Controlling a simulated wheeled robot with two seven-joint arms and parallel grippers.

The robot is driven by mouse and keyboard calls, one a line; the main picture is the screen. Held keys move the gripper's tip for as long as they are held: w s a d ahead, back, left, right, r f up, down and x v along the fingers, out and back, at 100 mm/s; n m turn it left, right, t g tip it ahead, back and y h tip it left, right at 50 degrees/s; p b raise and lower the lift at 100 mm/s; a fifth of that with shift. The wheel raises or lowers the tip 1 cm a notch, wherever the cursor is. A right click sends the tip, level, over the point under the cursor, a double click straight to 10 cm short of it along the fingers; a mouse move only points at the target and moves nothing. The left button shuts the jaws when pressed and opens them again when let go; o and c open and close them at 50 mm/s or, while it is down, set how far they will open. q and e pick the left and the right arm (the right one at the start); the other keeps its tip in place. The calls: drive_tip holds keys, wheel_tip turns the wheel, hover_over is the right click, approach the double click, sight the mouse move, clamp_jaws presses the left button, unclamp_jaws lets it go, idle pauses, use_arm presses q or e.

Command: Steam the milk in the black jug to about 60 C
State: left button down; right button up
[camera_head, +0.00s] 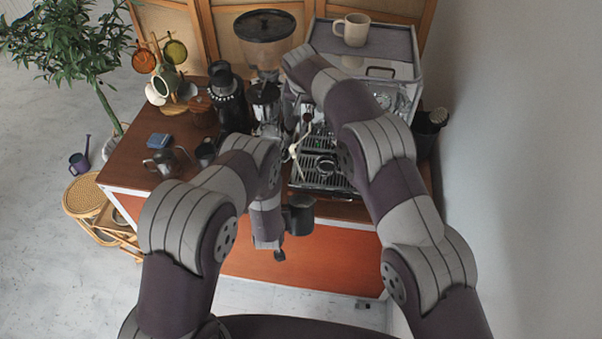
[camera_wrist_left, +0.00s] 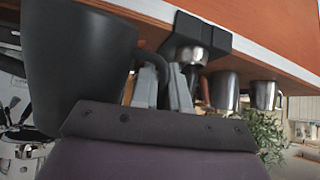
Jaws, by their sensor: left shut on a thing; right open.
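The black jug (camera_head: 298,214) hangs in front of the counter's front edge. It also fills the left of the left wrist view (camera_wrist_left: 75,70). My left gripper (camera_head: 283,213) is shut on the jug's handle, with its fingers on the handle in the left wrist view (camera_wrist_left: 165,88). The milk inside cannot be seen. The espresso machine (camera_head: 401,72) stands at the back right. A pale steam wand (camera_head: 296,149) hangs over its left front, above and apart from the jug. My right arm reaches across the machine; my right gripper (camera_head: 291,108) is open near its left side, its fingertips partly hidden.
The drip tray (camera_head: 312,178) has a round dark item (camera_head: 325,165) on it. A cream mug (camera_head: 351,30) stands on the machine. A dark container (camera_head: 427,128) stands at the right.

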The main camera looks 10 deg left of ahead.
wheel_tip(320, 180, up, 2)
drive_tip(key=shift+r+p, duration=0.1)
drive_tip(key=shift+p, duration=0.65)
use_arm(q)
drive_tip(key=shift+s+d+r, duration=0.1)
drive_tip(key=shift+s+r, duration=0.15)
drive_tip(key=shift+s, duration=0.6)
drive_tip(key=shift+s+a+r, duration=0.1)
drive_tip(key=shift+s+r, duration=0.15)
drive_tip(key=shift+s, duration=0.65)
drive_tip(key=shift+s+d+r, duration=0.1)
drive_tip(key=shift+s+r, duration=0.15)
drive_tip(key=shift+s, duration=0.6)
use_arm(e)
drive_tip(key=shift+r, duration=0.15)
